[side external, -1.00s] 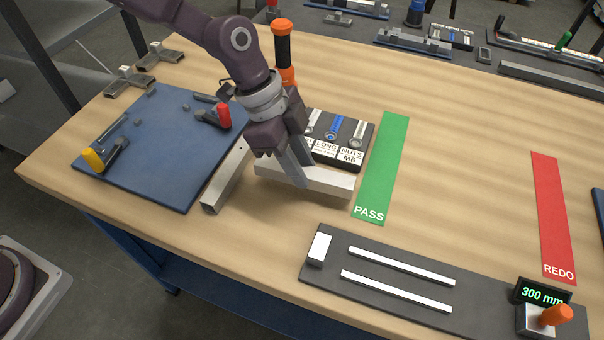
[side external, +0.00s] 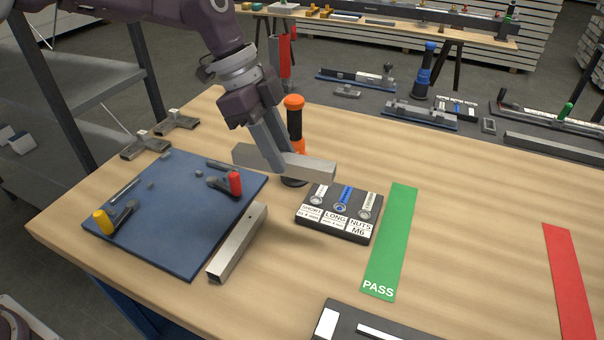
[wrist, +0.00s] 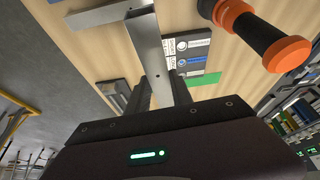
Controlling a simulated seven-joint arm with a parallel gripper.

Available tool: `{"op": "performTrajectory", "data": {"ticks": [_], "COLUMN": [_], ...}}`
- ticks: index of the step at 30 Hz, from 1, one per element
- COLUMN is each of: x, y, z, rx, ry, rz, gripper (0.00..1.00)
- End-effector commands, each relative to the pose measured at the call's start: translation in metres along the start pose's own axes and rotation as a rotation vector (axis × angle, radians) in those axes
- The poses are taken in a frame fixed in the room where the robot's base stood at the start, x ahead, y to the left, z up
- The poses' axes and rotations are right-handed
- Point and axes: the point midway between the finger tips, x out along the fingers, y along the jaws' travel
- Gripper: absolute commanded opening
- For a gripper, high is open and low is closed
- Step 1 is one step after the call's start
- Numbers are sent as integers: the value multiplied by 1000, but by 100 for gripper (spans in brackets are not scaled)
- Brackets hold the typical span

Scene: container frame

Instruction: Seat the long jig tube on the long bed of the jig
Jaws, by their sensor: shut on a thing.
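My gripper (side external: 277,164) is shut on a grey square steel tube (side external: 315,168) and holds it above the table, behind the hardware tray. In the wrist view the held tube (wrist: 148,48) runs up from between the fingers. A second square tube (side external: 238,243) lies on the table along the right edge of the blue jig plate (side external: 165,225). The plate carries a red-handled clamp (side external: 228,184), a yellow-handled clamp (side external: 110,220) and small rails and stops. I cannot tell from the frames which tube is the longer.
An orange and black tool (side external: 294,120) stands upright close behind the held tube. The hardware tray (side external: 340,225) and the green PASS strip (side external: 392,240) lie right of the jig. Two grey tee pieces (side external: 146,146) sit at the left edge. The table between PASS and the red strip (side external: 568,270) is clear.

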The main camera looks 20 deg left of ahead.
Motion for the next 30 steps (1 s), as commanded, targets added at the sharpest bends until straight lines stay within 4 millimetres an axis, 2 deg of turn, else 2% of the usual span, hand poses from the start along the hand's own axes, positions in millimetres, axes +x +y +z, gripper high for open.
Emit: {"op": "performTrajectory", "data": {"ticks": [5, 6, 9, 13, 16, 23, 30], "x": [-28, -36, -56, -77, -89, -109, -67], "y": [-45, -54, -71, -81, -84, -85, -84], "z": [73, 93, 139, 184, 210, 250, 264], "rx": [-8, -7, 5, 26, 41, 71, 71], "ry": [-1, -1, -1, -1, -1, -1, 1], "rz": [-6, -5, 1, 10, 16, 28, 33], "gripper": [0, 0, 0, 0, 0, 0, 0]}}
